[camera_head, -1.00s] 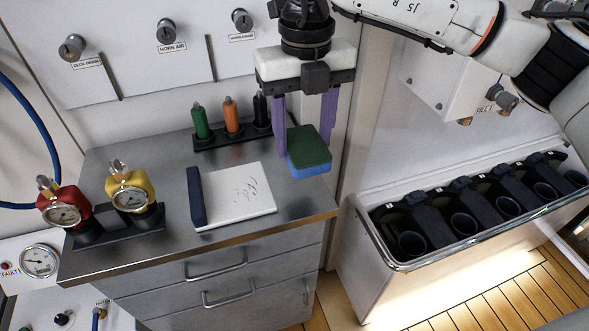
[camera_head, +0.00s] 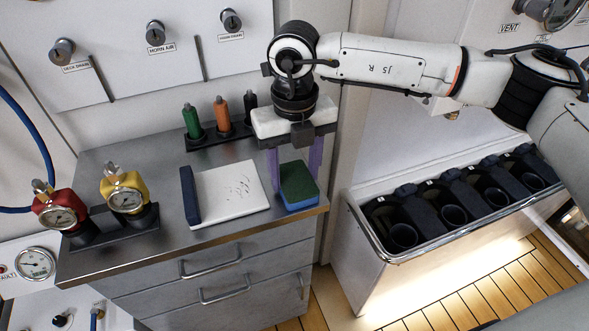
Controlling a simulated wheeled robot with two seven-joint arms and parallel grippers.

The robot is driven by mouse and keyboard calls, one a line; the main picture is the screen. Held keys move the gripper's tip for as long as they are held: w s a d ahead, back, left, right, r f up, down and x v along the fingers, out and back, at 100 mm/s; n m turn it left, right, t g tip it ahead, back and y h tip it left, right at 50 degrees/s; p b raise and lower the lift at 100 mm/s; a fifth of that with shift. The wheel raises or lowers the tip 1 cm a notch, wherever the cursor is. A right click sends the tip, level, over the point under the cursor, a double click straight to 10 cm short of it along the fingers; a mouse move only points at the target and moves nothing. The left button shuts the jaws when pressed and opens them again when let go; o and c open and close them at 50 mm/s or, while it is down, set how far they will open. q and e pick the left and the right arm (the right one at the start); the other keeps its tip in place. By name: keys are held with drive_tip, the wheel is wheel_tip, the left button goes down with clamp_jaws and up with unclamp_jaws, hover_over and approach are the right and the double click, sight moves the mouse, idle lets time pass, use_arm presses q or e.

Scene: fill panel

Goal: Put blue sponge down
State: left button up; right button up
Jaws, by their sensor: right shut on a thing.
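The blue sponge (camera_head: 299,186) has a dark green top face and a blue lower side. It is at the right end of the metal counter (camera_head: 130,165), just right of the whiteboard (camera_head: 236,192). My right gripper (camera_head: 293,178) points down with its purple fingers on both sides of the sponge, shut on it. The sponge appears level, at or very near the counter surface; I cannot tell whether it touches. My left gripper is not in view.
A rack with green, orange and black markers (camera_head: 221,118) stands at the back. Red (camera_head: 56,210) and yellow (camera_head: 125,192) gauges stand at the left. The whiteboard lies close to the sponge. The counter's front right edge is near. A bin of black holders (camera_head: 440,205) is at the right.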

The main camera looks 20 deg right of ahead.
sight(298, 179)
drive_tip(key=shift+f, duration=0.25)
drive_tip(key=o, duration=0.9)
drive_tip(key=shift+r, duration=0.15)
drive_tip(key=r+b, duration=0.1)
drive_tip(key=r, duration=0.8)
drive_tip(key=shift+s+d+r+b, duration=0.2)
drive_tip(key=shift+r+b, duration=0.2)
drive_tip(key=shift+s+f, duration=0.1)
